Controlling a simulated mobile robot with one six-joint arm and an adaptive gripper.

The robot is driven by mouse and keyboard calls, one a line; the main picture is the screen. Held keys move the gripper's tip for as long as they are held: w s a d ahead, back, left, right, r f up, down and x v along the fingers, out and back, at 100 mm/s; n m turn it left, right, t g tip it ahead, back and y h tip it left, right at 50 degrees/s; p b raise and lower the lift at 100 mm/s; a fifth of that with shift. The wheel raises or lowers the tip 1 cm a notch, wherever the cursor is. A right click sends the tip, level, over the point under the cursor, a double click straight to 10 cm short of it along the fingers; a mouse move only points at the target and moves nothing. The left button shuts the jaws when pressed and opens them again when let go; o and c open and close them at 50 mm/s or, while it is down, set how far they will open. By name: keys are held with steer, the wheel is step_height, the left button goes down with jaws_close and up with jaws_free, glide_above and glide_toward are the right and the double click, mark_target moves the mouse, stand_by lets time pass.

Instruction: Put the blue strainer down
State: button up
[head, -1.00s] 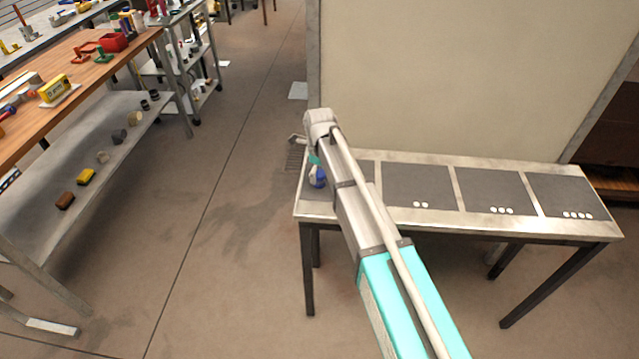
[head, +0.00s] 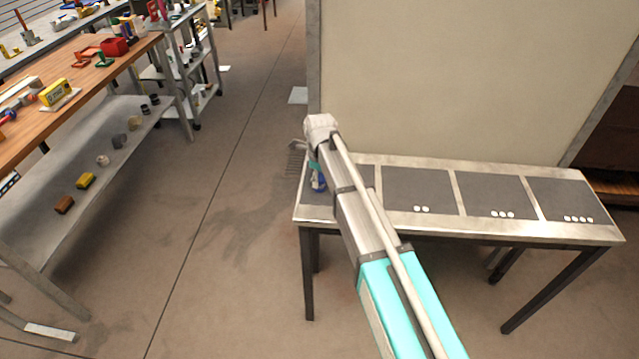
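A small blue and whitish thing (head: 318,183), probably the blue strainer, shows over the leftmost dark panel at the left end of the metal table (head: 440,222). My own arm covers most of it, so its shape is unclear. I cannot tell whether it rests on the panel or is held above it. My gripper is hidden behind my arm, around the same spot, and its fingers cannot be made out.
Dark panels with white dots, including the two-dot panel (head: 418,187), look empty to the right. A large beige board (head: 450,80) stands behind the table. A wooden workbench (head: 75,70) with parts is at left. Open floor lies between.

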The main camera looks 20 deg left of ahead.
mark_target(320, 177)
jaws_close()
steer(key=shift+r, duration=0.2)
step_height(320, 177, up, 3)
steer(key=p, duration=0.3)
steer(key=s+d+r+p, duration=0.7)
steer(key=s+r+p, duration=0.2)
steer(key=s, duration=0.3)
steer(key=shift+d+r+p, duration=0.2)
steer(key=shift+r+p, duration=0.1)
steer(key=shift+p, duration=0.2)
steer(key=shift+w, duration=0.1)
